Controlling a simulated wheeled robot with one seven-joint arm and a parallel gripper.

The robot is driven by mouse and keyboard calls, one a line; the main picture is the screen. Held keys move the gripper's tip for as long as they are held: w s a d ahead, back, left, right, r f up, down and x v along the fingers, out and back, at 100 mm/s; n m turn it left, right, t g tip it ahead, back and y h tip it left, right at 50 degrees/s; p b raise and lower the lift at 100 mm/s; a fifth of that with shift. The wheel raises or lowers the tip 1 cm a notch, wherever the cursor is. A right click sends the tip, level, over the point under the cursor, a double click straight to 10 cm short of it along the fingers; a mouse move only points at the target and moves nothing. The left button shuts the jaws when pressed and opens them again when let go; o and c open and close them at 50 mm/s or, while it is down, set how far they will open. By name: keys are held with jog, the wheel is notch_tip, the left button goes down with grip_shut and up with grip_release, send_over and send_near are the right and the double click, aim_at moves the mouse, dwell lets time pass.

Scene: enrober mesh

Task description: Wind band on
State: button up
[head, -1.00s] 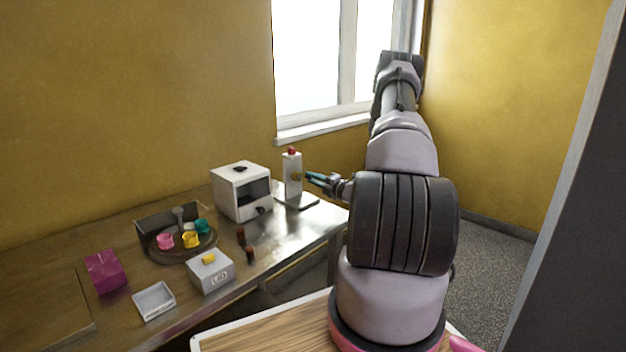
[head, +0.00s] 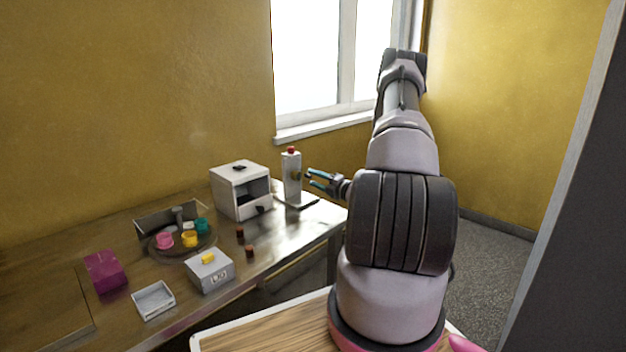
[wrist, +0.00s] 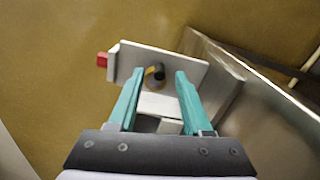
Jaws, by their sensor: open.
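A white upright post (head: 291,172) with a red cap (head: 291,150) stands on a flat base plate at the far right end of the bench. A small round yellow-and-dark knob (wrist: 155,77) is on the post's face; the post (wrist: 190,68) and the red cap (wrist: 102,61) lie sideways in the wrist view. My gripper (head: 310,178) is open just right of the post, pointing at it. In the wrist view, its teal fingers (wrist: 159,74) stand either side of the knob, with nothing gripped. I cannot tell whether they touch the post.
A white box machine (head: 241,189) with a dark opening stands left of the post. A round tray (head: 165,250) with coloured cups, a lidded white box (head: 210,271), a shallow white tray (head: 154,301) and a magenta block (head: 104,272) sit further left. Two dark red pieces (head: 240,233) lie between.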

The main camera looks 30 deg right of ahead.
jog(key=v, duration=0.9)
jog(key=shift+s, duration=0.1)
jog(key=n, duration=1.2)
jog(key=shift+n, duration=0.3)
jog(key=n, duration=0.5)
jog(key=shift+r+n, duration=0.1)
jog(key=shift+n, duration=0.2)
jog(key=n, duration=0.6)
jog(key=shift+n, duration=0.3)
jog(key=x, duration=1.1)
